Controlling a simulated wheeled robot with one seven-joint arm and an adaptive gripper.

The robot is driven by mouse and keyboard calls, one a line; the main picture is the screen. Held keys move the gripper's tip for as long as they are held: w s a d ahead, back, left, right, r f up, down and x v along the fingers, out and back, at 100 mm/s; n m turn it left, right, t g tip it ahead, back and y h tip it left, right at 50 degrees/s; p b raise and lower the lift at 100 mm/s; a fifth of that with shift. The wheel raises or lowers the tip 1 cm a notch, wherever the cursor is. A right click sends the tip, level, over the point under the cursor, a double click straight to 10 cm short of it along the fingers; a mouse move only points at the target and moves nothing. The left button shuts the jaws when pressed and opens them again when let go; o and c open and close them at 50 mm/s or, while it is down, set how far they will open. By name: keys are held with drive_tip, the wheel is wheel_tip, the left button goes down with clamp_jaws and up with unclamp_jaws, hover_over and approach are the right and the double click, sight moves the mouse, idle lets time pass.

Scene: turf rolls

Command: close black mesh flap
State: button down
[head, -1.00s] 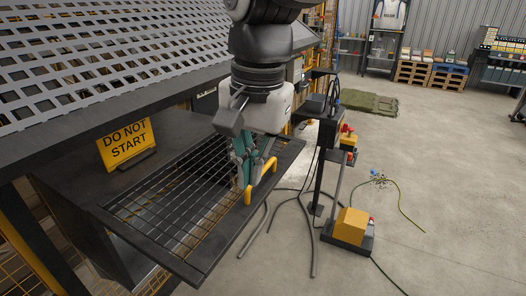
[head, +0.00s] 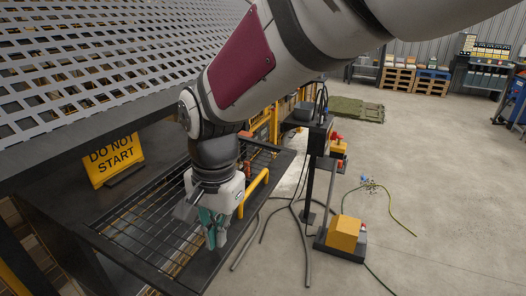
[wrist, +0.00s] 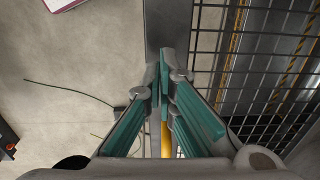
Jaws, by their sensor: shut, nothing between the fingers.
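The black mesh flap (head: 128,222) is a dark frame with a wire grid, folded out and lying roughly flat in front of the machine in the head view. A yellow handle (head: 254,191) stands on its outer edge. My gripper (head: 215,244) points down at the flap's outer frame, on the near side of the handle. Its teal fingers are together and empty. In the wrist view, the fingertips (wrist: 166,62) lie over the flap's solid border (wrist: 176,25), with the mesh (wrist: 262,55) to the right. Part of the yellow handle (wrist: 166,138) shows between the fingers. Contact with the flap cannot be told.
A yellow DO NOT START sign (head: 114,160) stands on the dark ledge behind the flap. A perforated grey panel (head: 90,65) slopes above. A post with a yellow box (head: 343,233) and loose hoses (head: 306,248) stand to the right. Open concrete floor lies beyond.

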drive_tip(key=shift+a+f, duration=0.1)
drive_tip(key=shift+f, duration=1.05)
drive_tip(key=shift+f, duration=0.1)
